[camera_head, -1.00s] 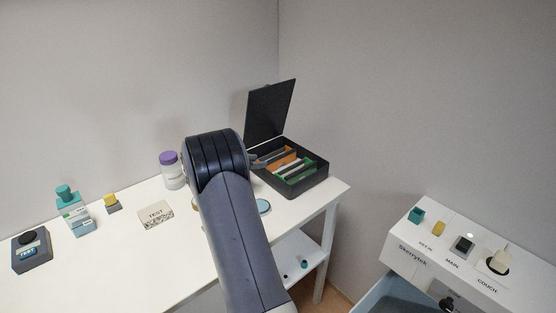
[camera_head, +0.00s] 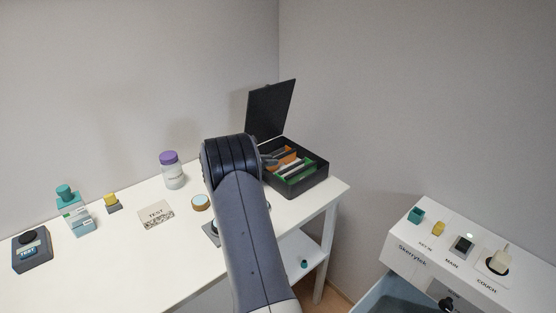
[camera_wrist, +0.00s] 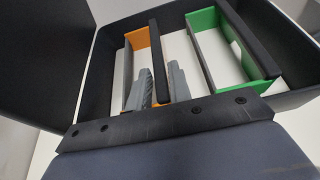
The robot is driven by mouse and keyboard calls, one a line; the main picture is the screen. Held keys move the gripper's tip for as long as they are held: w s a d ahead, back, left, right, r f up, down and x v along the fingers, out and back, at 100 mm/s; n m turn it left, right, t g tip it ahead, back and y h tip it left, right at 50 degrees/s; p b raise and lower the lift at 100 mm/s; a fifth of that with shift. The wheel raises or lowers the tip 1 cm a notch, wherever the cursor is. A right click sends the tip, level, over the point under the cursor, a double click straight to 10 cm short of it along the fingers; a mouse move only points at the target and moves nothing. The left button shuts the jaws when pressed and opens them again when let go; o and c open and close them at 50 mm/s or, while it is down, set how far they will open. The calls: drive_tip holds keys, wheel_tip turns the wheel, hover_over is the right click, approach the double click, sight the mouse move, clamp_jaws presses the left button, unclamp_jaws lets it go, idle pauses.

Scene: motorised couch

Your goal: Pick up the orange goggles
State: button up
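The orange goggles (camera_head: 287,159) lie in the open black case on the white table, towards its back left. In the wrist view the orange part (camera_wrist: 138,38) shows with a grey side and a long black bar. My gripper (camera_wrist: 160,72) is at the case, with its two grey fingers apart. One finger is on each side of the black bar, low in the frame, with a small gap visible. Whether the fingers touch the bar is hard to tell. In the head view my arm hides most of the gripper.
Green goggles (camera_wrist: 237,48) lie right of the orange ones in the same black case (camera_head: 308,189). The case's raised lid (camera_head: 271,109) stands at the back. A purple-capped jar (camera_head: 172,171) and a round wooden-rimmed item (camera_head: 201,202) stand to the left. A control panel (camera_head: 458,248) is at right.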

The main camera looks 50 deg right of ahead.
clamp_jaws()
drive_tip(key=shift+r, duration=0.1)
drive_tip(key=shift+s+a+r, duration=0.1)
drive_tip(key=shift+r, duration=0.1)
wheel_tip(320, 180, up, 11)
drive_tip(key=s+a+b, duration=0.1)
drive_tip(key=s+a, duration=1.2)
drive_tip(key=a, duration=0.1)
drive_tip(key=shift+s, duration=0.4)
